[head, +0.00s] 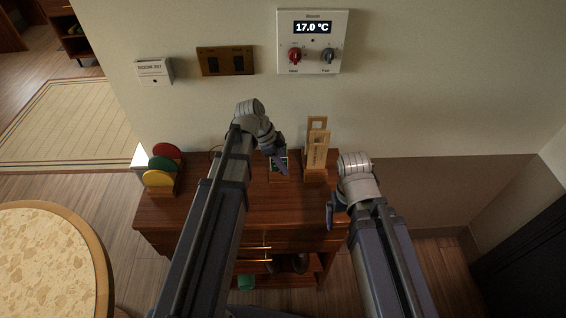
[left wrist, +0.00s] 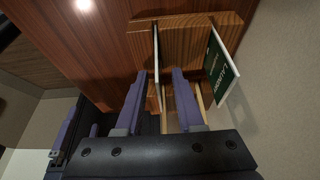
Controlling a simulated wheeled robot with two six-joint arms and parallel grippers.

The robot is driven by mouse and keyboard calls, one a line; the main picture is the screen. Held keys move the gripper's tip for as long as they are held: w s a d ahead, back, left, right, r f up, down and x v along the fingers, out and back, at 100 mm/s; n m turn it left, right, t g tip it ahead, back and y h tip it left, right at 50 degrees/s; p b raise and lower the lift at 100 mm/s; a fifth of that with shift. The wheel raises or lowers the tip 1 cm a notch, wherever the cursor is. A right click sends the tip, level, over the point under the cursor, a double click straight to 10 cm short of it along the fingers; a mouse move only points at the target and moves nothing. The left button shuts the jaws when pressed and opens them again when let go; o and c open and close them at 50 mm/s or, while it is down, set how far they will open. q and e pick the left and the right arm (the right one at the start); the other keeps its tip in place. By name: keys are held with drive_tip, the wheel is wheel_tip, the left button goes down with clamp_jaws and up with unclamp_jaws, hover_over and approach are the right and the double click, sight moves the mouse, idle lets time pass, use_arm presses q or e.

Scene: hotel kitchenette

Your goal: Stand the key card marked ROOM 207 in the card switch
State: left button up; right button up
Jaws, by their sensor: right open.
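The card switch (head: 154,71) is a small white box with a ROOM label on the wall at the upper left. My left gripper (head: 281,160) is over the cabinet top, at a small rack of cards. In the left wrist view, its two fingers (left wrist: 160,92) are open. A thin card (left wrist: 157,55), seen nearly edge-on, stands in a wooden rack (left wrist: 185,43) between the line of the fingers; its marking cannot be read. A green card with a white edge (left wrist: 222,66) stands in the rack to the right. My right gripper (head: 334,208) is open and empty near the cabinet's right side.
A wooden holder with upright wooden pieces (head: 316,150) stands right of my left gripper. Red, green and yellow discs (head: 163,165) stand at the cabinet's left. A brown switch plate (head: 226,61) and a 17.0 °C thermostat panel (head: 312,42) are on the wall. A round table (head: 50,262) is at lower left.

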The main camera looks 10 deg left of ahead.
use_arm(q)
drive_tip(key=shift+p+v, duration=3.6)
drive_tip(key=shift+v, duration=0.35)
use_arm(e)
wheel_tip(320, 180, up, 7)
use_arm(q)
drive_tip(key=shift+s+f, duration=0.1)
use_arm(e)
drive_tip(key=shift+s, duration=0.1)
